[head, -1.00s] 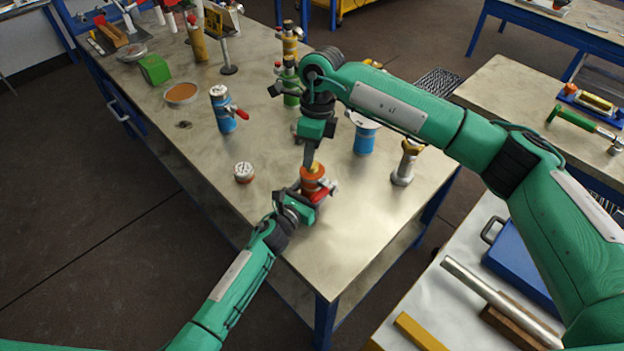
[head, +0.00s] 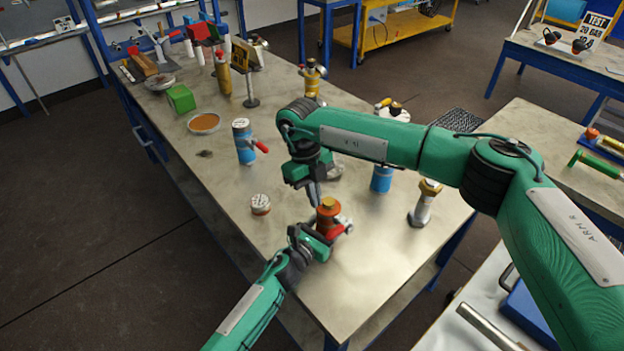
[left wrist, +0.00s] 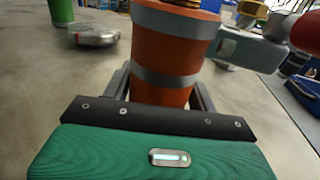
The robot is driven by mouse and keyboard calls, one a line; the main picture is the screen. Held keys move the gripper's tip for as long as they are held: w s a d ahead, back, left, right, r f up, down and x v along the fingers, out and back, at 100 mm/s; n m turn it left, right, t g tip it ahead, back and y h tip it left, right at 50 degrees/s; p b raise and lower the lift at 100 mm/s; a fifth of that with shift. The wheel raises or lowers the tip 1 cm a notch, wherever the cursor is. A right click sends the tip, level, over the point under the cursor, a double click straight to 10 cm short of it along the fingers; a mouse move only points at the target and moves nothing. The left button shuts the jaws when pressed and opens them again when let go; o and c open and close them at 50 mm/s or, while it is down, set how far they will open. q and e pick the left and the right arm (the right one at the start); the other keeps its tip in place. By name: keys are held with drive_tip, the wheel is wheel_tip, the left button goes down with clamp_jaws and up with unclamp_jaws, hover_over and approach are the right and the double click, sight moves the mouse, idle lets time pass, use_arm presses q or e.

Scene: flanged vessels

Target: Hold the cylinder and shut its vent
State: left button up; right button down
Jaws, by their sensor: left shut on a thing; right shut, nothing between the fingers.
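An orange cylinder (head: 327,216) with grey bands stands upright near the front end of the metal bench. A red lever (head: 336,231) and a grey side fitting (head: 344,222) are on its right side. My left gripper (head: 318,237) is shut around the cylinder's lower body. My right gripper (head: 317,202) is shut and empty, pointing down just left of the cylinder's top. I cannot tell whether it touches.
A pressure gauge (head: 260,204) lies left of the cylinder. A blue cylinder with a red handle (head: 244,142) stands behind it. Another blue vessel (head: 381,179) and a flanged metal post (head: 425,203) stand to the right. The bench front corner is clear.

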sight(339, 230)
drive_tip(key=s+d+f, duration=0.2)
drive_tip(key=f, duration=0.1)
drive_tip(key=shift+s+d+f, duration=0.1)
drive_tip(key=shift+s+d, duration=0.05)
drive_tip(key=shift+d, duration=0.05)
drive_tip(key=shift+s+d+f, duration=0.15)
drive_tip(key=shift+s+d, duration=0.25)
drive_tip(key=shift+s, duration=0.05)
